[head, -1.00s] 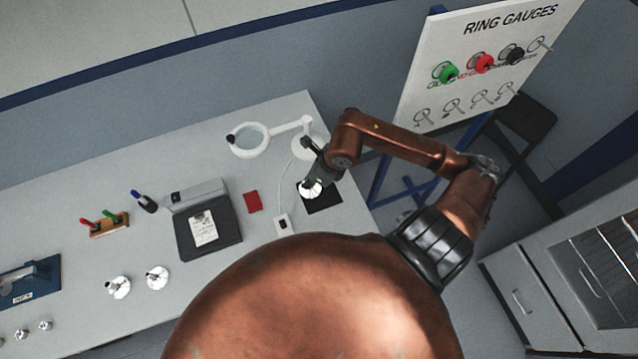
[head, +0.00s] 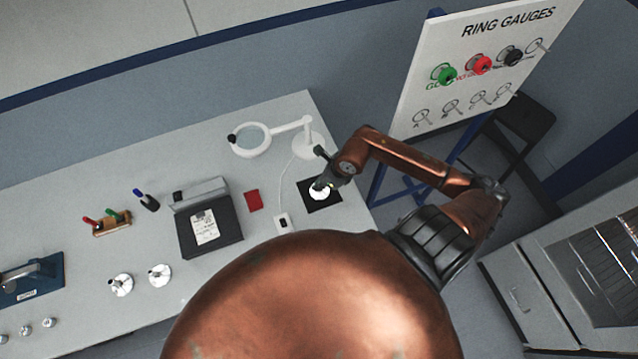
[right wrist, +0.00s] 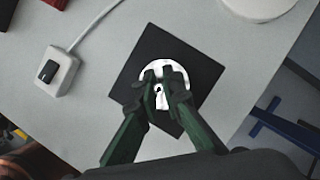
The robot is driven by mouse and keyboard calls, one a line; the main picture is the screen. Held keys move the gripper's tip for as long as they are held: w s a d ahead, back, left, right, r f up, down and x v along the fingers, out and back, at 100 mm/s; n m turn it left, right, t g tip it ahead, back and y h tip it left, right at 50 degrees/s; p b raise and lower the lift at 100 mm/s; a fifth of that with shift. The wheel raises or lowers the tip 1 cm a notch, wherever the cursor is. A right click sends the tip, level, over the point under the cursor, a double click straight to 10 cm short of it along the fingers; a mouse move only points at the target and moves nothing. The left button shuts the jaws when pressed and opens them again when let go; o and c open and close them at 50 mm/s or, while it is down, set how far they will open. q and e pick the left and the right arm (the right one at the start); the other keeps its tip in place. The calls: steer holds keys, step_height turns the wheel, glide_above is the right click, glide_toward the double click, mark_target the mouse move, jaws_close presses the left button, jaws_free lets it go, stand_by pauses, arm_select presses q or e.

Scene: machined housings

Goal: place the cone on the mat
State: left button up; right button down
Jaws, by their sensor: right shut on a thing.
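The black square mat (head: 333,203) lies on the bench near its right end. My right gripper (head: 325,185) is shut on a bright silver, round-based part that I take to be the cone (head: 318,194). In the right wrist view the fingers (right wrist: 166,90) close around its middle, and its pale round base (right wrist: 152,70) shows beyond them. The cone is over the middle of the mat (right wrist: 205,72), with mat visible all around it. I cannot tell whether its base touches the mat. The fingers hide part of the cone. My left gripper is not in view.
A white magnifier lamp (head: 251,140) stands behind the mat. A small switch box with a cable (head: 283,222) and a red block (head: 254,201) are left of the mat. A black scale-like box (head: 210,229) and two similar silver parts (head: 159,275) are further left.

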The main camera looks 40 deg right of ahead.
steer(key=shift+f, duration=0.15)
steer(key=c, duration=2.1)
jaws_free()
steer(key=shift+r, duration=0.2)
steer(key=b+v, duration=0.1)
steer(key=v, duration=1.1)
steer(key=shift+d, duration=0.1)
